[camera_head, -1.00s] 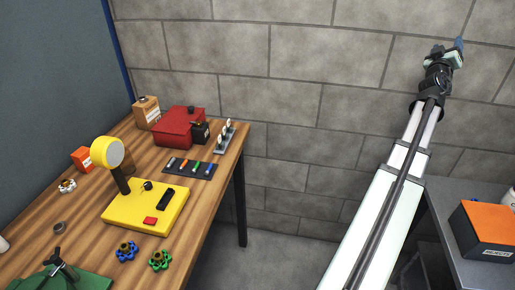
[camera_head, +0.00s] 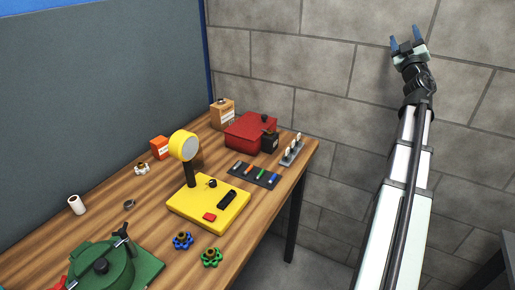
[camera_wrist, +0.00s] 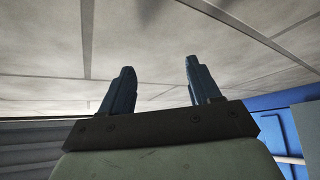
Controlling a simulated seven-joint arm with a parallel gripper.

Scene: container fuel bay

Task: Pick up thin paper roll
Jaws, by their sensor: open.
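A small white paper roll (camera_head: 76,205) stands upright at the left end of the wooden table (camera_head: 120,232) in the head view. It is the only roll I can see there. My gripper (camera_head: 406,42) is raised in front of the block wall at the upper right, far from the roll. Its two blue fingers are apart with nothing between them. In the wrist view my gripper (camera_wrist: 157,88) also shows open and empty, with pale panels beyond it. The roll is not in the wrist view.
Beside the roll are a small ring (camera_head: 129,204) and a green round device (camera_head: 103,268). A yellow base with a round-headed post (camera_head: 207,209), valve knobs (camera_head: 211,257) and a red box (camera_head: 250,131) stand farther right. Bare wood lies around the roll.

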